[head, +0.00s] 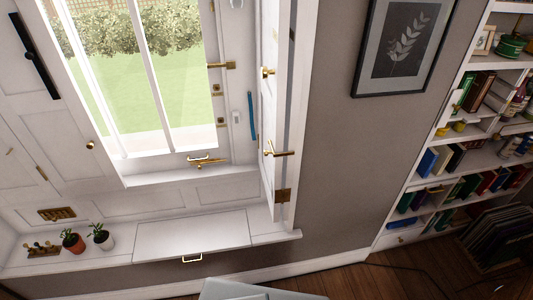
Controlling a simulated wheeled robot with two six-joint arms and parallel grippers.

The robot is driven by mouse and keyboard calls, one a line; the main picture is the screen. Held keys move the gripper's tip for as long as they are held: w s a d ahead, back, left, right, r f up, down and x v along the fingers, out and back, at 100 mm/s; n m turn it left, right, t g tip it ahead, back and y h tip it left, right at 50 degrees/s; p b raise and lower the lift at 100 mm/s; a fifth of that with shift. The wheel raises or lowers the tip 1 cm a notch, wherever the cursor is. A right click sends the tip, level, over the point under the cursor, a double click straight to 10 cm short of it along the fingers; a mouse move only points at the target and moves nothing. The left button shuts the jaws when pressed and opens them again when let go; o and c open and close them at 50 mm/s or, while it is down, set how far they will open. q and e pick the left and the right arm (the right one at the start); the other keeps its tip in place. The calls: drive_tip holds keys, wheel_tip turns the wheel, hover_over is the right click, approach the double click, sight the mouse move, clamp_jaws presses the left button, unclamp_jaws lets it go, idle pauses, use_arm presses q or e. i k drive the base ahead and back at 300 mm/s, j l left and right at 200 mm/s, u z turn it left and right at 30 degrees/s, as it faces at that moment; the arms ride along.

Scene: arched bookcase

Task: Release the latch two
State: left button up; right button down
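Several brass fittings that could be latches show on the white window and panel. One brass latch (222,65) sits on the window's right frame, with small brass plates (218,91) below it. A brass lever (207,161) lies across the window's bottom rail. A brass handle (280,152) sticks out from the open white panel (284,90) at the window's right, with a brass knob (267,72) above it. I cannot tell which of these is latch two. Neither of my grippers is in view.
A white sill bench (190,238) with a brass pull (192,259) runs below the window. Two potted plants (72,240) and a brass hook rack (43,250) stand at its left. A bookcase (385,240) stands at right. Wooden floor (350,284) shows below the wall.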

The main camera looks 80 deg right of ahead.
sight(265, 152)
drive_tip(key=z, duration=2.85)
drive_tip(key=j+z, duration=0.15)
drive_tip(key=z, duration=0.25)
drive_tip(key=j+z, duration=0.15)
drive_tip(key=z, duration=0.2)
drive_tip(key=k+j+z, duration=0.15)
drive_tip(key=j, duration=0.25)
drive_tip(key=k+j+z, duration=0.2)
drive_tip(key=j, duration=0.2)
drive_tip(key=k+j+z, duration=0.15)
drive_tip(key=j, duration=0.25)
drive_tip(key=k+j, duration=0.1)
drive_tip(key=j, duration=0.45)
drive_tip(key=k, duration=0.05)
